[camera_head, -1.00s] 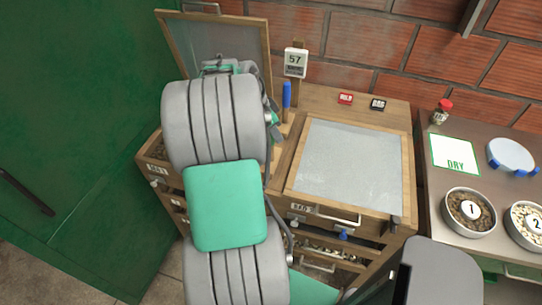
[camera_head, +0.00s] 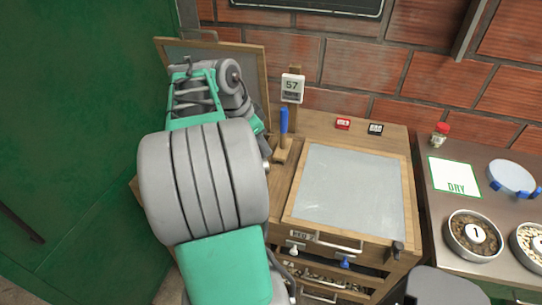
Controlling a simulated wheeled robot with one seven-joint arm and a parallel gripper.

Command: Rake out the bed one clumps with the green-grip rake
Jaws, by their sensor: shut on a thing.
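My arm reaches over the left bed of the wooden cabinet, and its links cover most of that bed. My gripper is hidden behind my own arm, so its fingers and anything in them cannot be seen. The left bed's framed lid (camera_head: 258,70) stands raised against the wall behind it. The bed's inside and any clumps are hidden. No green-grip rake shows. A tool with a blue grip (camera_head: 284,120) stands upright between the two beds, its wooden head low down.
The right bed's lid (camera_head: 350,190) is closed, with drawers below. A sign reading 57 (camera_head: 292,88) and red (camera_head: 343,124) and black (camera_head: 376,129) tags stand behind. At right, a bench holds a DRY card (camera_head: 455,176) and bowls 1 (camera_head: 473,236) and 2 (camera_head: 530,245). A green wall (camera_head: 70,130) is close at left.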

